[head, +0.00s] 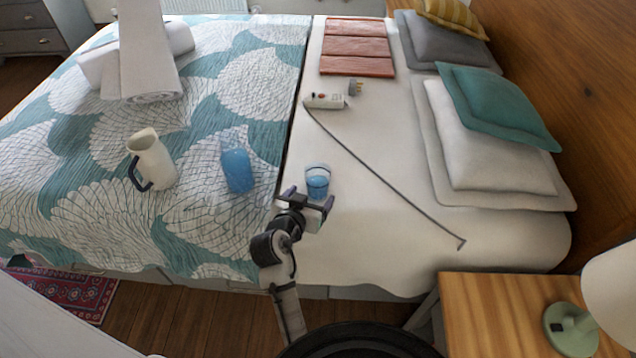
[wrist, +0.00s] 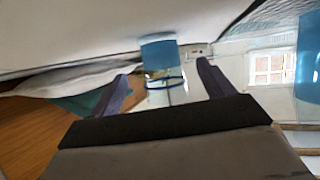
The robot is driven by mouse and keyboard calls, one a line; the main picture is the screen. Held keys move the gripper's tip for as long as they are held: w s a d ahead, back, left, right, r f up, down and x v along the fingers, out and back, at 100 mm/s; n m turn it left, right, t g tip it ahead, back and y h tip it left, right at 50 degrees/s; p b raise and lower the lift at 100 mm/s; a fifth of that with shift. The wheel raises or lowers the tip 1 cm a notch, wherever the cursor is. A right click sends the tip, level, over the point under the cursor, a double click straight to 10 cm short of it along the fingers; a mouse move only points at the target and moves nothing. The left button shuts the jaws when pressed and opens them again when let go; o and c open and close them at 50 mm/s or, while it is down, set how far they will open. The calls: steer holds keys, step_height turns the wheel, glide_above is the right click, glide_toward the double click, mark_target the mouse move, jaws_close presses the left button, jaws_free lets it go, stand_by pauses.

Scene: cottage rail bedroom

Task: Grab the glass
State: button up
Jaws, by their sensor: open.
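A clear glass with blue contents (head: 317,180) stands upright on the white part of the bed, close to the quilt's edge. My gripper (head: 310,198) is open at the near side of the glass, its two fingers spread. In the wrist view the glass (wrist: 162,62) shows in the gap between the open fingertips (wrist: 162,74). Whether either finger touches it I cannot tell. A larger clear vessel with blue contents (head: 237,170) is on the patterned quilt to the left; a blue shape at the wrist view's right edge may be the same one.
A cream jug (head: 151,160) stands farther left on the quilt (head: 225,105). Pillows (head: 482,145) lie right, a wooden nightstand (head: 480,310) near right.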

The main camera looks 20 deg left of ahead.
mark_target(318, 187)
steer(key=shift+p+x, duration=0.85)
steer(key=shift+x, duration=2.4)
steer(key=shift+f, duration=0.1)
steer(key=c, duration=1.1)
steer(key=shift+c, duration=0.5)
